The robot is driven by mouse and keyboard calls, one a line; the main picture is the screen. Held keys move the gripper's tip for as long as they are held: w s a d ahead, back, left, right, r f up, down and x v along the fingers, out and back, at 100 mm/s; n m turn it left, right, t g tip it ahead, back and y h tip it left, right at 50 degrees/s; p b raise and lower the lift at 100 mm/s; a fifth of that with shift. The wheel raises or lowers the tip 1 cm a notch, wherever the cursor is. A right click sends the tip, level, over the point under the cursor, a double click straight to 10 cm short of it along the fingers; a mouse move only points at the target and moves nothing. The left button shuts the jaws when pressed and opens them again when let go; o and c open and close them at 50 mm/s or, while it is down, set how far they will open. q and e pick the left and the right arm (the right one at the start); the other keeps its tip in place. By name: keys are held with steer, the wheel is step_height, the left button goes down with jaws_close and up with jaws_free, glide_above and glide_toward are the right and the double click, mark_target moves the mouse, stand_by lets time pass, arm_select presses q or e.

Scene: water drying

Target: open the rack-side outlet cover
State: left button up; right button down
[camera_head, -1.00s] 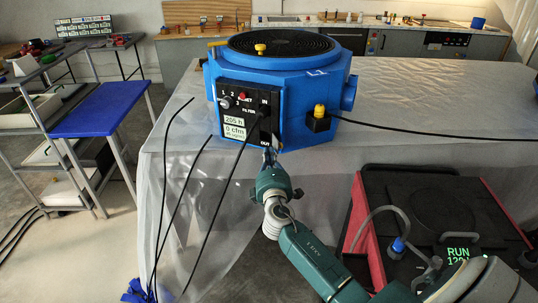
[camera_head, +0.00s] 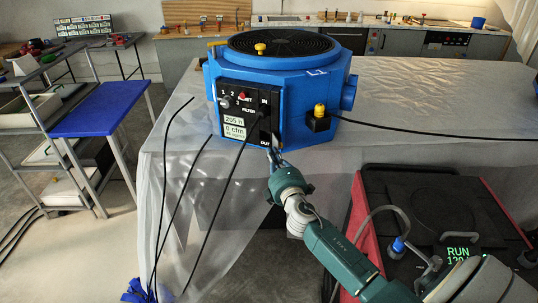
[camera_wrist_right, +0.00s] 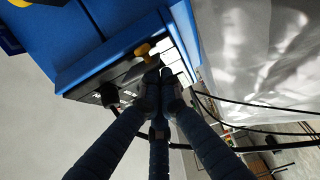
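The blue machine (camera_head: 290,90) stands on the sheeted table. Its black front panel (camera_head: 230,110) carries switches, an IN label, and an OUT label at its lower right edge. A small dark fitting sits by the OUT label (camera_head: 265,142); I cannot make out whether its cover is open or shut. My right gripper (camera_head: 275,153) is just in front of that lower right corner. In the wrist view its fingers (camera_wrist_right: 160,78) are drawn together close to the panel, with an orange tab (camera_wrist_right: 143,50) beyond. I cannot tell whether they touch it. My left gripper is not in view.
Black cables (camera_head: 222,190) hang from the panel over the table's front. A yellow-topped black fitting (camera_head: 319,118) is on the machine's right face, with a cable running right. A dark red-sided unit (camera_head: 440,220) stands at the right. A rack with a blue shelf (camera_head: 98,108) stands left.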

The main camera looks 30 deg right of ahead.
steer(key=shift+s+d+n+y, duration=0.15)
steer(key=shift+d+n+y, duration=0.1)
steer(key=shift+n+y, duration=0.25)
steer(key=shift+s+d, duration=0.2)
steer(key=shift+d, duration=0.2)
steer(key=shift+s+d, duration=0.1)
steer(key=shift+d, duration=0.15)
steer(key=shift+f+b, duration=0.1)
steer(key=shift+b, duration=0.2)
